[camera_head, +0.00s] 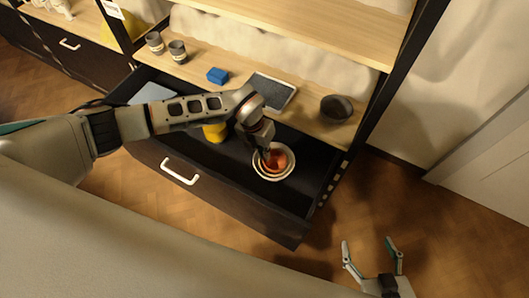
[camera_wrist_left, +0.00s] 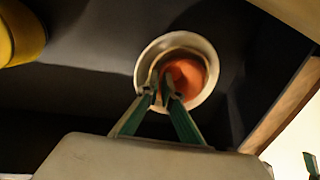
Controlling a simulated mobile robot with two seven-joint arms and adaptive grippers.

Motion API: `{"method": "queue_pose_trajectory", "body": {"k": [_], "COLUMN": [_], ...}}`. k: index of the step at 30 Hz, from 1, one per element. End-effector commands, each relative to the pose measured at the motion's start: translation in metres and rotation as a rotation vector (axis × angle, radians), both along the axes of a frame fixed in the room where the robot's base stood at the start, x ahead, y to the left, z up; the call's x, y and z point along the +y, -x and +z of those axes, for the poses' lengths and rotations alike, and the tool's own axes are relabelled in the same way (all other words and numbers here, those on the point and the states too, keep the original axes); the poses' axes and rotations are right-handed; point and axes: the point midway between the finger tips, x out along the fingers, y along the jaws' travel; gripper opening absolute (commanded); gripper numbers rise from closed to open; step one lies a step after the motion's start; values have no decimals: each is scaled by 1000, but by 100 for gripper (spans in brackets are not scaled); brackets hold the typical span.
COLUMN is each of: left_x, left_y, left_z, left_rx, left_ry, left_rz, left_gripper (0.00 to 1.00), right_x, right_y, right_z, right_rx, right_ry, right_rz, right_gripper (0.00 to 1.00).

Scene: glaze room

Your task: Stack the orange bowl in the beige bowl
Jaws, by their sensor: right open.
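The beige bowl (camera_head: 260,175) stands in the open drawer, and its pale rim also shows in the left wrist view (camera_wrist_left: 211,52). The orange bowl (camera_head: 277,160), with orange inside and a pale rim, sits within the beige bowl's rim, slightly off centre; it also shows in the left wrist view (camera_wrist_left: 187,76). Whether it rests on the bottom is hidden. My left gripper (camera_wrist_left: 160,84) reaches down over the bowls, its fingertips close together on the orange bowl's near rim. My right gripper (camera_head: 367,242) is open and empty, low over the floor outside the drawer.
A yellow object (camera_head: 215,132) stands in the drawer (camera_head: 225,185), left of the bowls. The shelf behind holds two cups (camera_head: 177,50), a blue block (camera_head: 217,75), a dark tablet-like panel (camera_head: 271,90) and a dark bowl (camera_head: 336,108). The drawer's front wall and right side stand close to the bowls.

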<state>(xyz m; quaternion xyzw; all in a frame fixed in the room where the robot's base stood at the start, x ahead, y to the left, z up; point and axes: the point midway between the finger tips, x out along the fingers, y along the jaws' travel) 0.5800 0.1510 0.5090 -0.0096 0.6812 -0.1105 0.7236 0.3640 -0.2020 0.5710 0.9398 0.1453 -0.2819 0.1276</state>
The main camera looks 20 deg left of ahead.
Motion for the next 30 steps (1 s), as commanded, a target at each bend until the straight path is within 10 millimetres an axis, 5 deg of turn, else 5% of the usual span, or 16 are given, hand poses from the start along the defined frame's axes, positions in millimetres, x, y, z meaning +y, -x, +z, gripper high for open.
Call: {"method": "queue_pose_trajectory", "body": {"k": [10,12,22,30], "left_x": [-1,-1,-1,5], "left_y": [3,4,2,-1], "left_z": [-9,-9,-6,34], "left_rx": [6,7,4,-8], "left_ry": [1,1,0,0], "left_rz": [-2,-2,-1,-1], "left_gripper": [0,21,21,21], "right_x": [-3,-3,-4,-5], "right_y": [-1,-1,-1,-9], "right_z": [-4,-4,-5,11], "right_rx": [4,4,4,-21], "right_ry": [5,5,6,8], "right_rz": [-4,-4,-5,-8], "right_gripper": [70,70,70,70]}}
